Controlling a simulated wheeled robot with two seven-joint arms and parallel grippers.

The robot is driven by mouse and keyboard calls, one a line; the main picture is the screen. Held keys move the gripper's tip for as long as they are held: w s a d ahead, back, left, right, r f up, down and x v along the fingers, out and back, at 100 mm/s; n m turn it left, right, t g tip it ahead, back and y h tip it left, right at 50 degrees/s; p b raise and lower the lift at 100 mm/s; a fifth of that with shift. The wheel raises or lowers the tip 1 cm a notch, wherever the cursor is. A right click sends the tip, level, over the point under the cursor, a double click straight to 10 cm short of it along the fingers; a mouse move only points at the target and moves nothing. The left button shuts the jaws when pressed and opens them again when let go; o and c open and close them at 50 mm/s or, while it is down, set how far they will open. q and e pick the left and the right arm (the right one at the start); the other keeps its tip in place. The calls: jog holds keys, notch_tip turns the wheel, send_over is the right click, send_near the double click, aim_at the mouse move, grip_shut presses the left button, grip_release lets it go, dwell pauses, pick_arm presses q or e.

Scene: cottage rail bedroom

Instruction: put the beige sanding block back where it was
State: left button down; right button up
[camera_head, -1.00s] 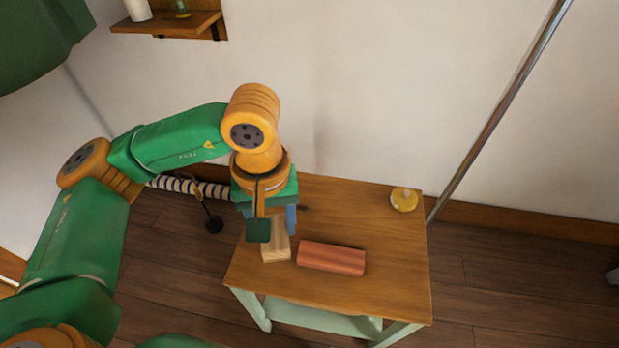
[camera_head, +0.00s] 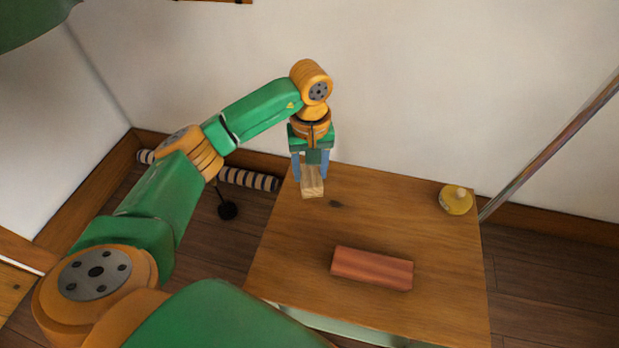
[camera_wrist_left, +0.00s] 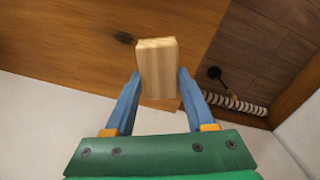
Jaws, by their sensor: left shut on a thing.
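The beige sanding block (camera_head: 312,184) is a pale wooden block near the back left corner of the small wooden table (camera_head: 270,262). My left gripper (camera_head: 311,176) is shut on it, one blue finger on each side. In the left wrist view, the block (camera_wrist_left: 157,70) stands out between the fingertips, with the tabletop (camera_wrist_left: 95,30) behind it. I cannot tell exactly how far the block is above the tabletop. My right gripper is not in view.
A reddish block (camera_head: 372,268) lies at the table's front middle. A yellow round object (camera_head: 456,199) sits at the back right corner. A metal pole (camera_head: 550,150) rises beside the table. A striped roll (camera_head: 248,179) lies on the floor at left. The table's middle is clear.

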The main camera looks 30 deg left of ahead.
aim_at(309, 178)
pick_arm(q)
jog(key=f, duration=0.4)
jog(key=shift+w+a+f, duration=0.15)
jog(key=shift+w+a, duration=0.15)
jog(key=shift+w, duration=0.05)
jog(key=shift+f, duration=0.1)
jog(key=shift+c, duration=1.2)
grip_release()
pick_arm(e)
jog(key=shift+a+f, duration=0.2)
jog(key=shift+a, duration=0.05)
pick_arm(q)
jog(key=shift+r, duration=0.25)
notch_tip(309, 178, up, 12)
jog(key=shift+f+p, duration=0.1)
jog(key=shift+p, duration=0.4)
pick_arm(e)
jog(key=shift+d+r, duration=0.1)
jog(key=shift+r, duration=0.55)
